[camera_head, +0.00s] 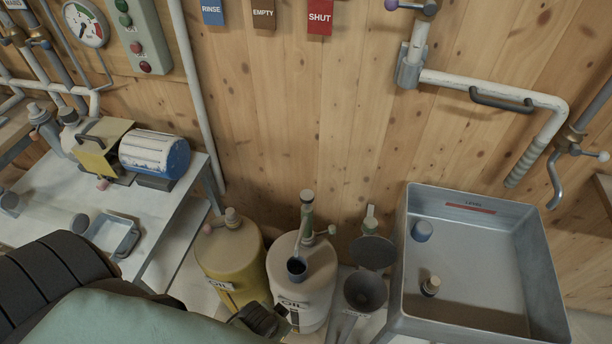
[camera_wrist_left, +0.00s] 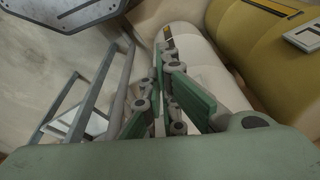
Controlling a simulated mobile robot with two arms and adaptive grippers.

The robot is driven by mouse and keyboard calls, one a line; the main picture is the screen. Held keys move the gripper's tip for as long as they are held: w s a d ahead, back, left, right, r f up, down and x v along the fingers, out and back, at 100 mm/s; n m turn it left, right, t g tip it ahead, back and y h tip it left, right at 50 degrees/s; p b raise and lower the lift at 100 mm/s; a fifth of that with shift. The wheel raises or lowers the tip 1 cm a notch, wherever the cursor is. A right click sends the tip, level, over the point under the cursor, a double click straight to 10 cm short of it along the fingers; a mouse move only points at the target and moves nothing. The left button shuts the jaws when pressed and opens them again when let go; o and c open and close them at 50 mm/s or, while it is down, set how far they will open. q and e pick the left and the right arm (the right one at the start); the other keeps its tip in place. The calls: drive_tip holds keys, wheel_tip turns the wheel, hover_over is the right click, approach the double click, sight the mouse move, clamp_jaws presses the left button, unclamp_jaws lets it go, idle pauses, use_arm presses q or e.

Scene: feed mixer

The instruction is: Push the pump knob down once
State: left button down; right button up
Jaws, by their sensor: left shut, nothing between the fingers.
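A white drum (camera_head: 302,285) labelled OIL stands on the floor below the wall. An upright pump with a brown-topped knob (camera_head: 307,197) rises from it. A small dark-mouthed cup (camera_head: 297,268) sits at the front of the drum's top. A yellow drum (camera_head: 228,262) with a shorter fitting (camera_head: 232,216) stands to its left. My left gripper (camera_head: 268,320) is low, at the front between the two drums and well below the pump knob. In the left wrist view it (camera_wrist_left: 163,50) is shut and empty, beside the white drum (camera_wrist_left: 195,62); the knob is not visible there. My right gripper is not in view.
A metal sink (camera_head: 480,270) stands to the right, with a dark funnel (camera_head: 365,291) and a round dark paddle (camera_head: 373,251) beside it. A bench (camera_head: 60,190) with a blue-and-white motor (camera_head: 154,154) is to the left.

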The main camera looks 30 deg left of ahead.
use_arm(q)
drive_tip(key=w+d+r+h+p, duration=0.1)
drive_tip(key=w+d+r+p, duration=0.2)
drive_tip(key=r, duration=0.8)
drive_tip(key=w+d+r+p, duration=0.2)
drive_tip(key=w+r+p, duration=0.25)
drive_tip(key=r, duration=0.65)
drive_tip(key=w+d+r+h+p, duration=0.1)
drive_tip(key=w+d+r+p, duration=0.2)
drive_tip(key=r, duration=0.7)
drive_tip(key=n+g+y+p, duration=0.2)
drive_tip(key=n+g, duration=0.2)
drive_tip(key=n, duration=0.1)
approach(307, 195)
drive_tip(key=shift+s+a+r, duration=0.1)
drive_tip(key=shift+s+r, duration=0.05)
drive_tip(key=shift+r, duration=0.15)
drive_tip(key=shift+f+b, duration=0.1)
drive_tip(key=shift+b, duration=0.2)
drive_tip(key=shift+f+b, duration=0.4)
drive_tip(key=shift+b, duration=0.05)
drive_tip(key=f+b, duration=0.6)
drive_tip(key=shift+s+b, duration=0.35)
drive_tip(key=shift+b, duration=0.05)
